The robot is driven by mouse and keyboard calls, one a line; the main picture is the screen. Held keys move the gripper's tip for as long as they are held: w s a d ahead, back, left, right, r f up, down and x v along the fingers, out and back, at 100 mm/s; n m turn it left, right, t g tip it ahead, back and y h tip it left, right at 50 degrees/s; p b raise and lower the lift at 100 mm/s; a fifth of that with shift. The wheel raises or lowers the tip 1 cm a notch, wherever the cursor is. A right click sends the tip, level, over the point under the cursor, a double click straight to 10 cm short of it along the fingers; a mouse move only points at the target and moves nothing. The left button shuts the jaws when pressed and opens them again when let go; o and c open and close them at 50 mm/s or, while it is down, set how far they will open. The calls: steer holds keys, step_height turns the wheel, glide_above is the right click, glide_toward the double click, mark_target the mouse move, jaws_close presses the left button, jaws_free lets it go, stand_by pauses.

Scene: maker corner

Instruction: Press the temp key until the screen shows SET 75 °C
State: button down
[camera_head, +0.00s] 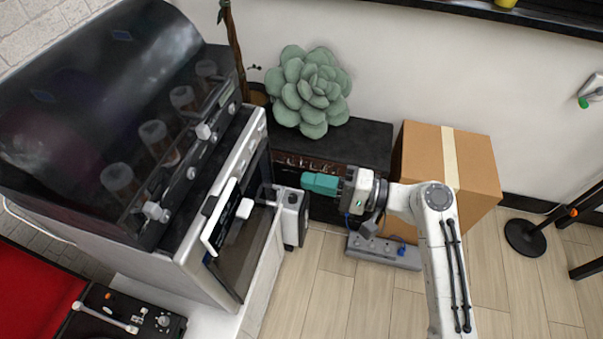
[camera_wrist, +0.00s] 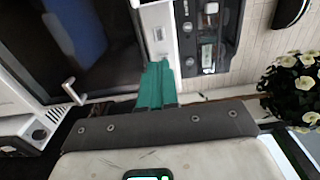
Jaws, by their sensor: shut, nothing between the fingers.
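My gripper (camera_head: 304,181) has teal fingers, which are shut and empty. In the head view they point left towards the white-fronted oven-like machine (camera_head: 252,128). In the wrist view the fingertips (camera_wrist: 160,66) overlap the lower end of a white panel strip (camera_wrist: 158,30) with small key-like marks. I cannot tell whether they touch it. In the head view a white panel with a dark face (camera_head: 226,218) is on the machine's front. No reading is legible, and I cannot make out which key is the temp key.
A large dark hood (camera_head: 90,90) covers the machine's top. A white box-like unit (camera_head: 291,214) stands at its right side. A succulent (camera_head: 308,90) sits on the dark cabinet (camera_head: 362,138) behind my gripper, and a cardboard box (camera_head: 420,150) stands to the right. Wooden floor (camera_head: 320,290) is open in front.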

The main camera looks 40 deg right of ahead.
mark_target(244, 168)
steer(key=p+x, duration=0.2)
steer(key=x, duration=1)
steer(key=shift+w+a, duration=0.1)
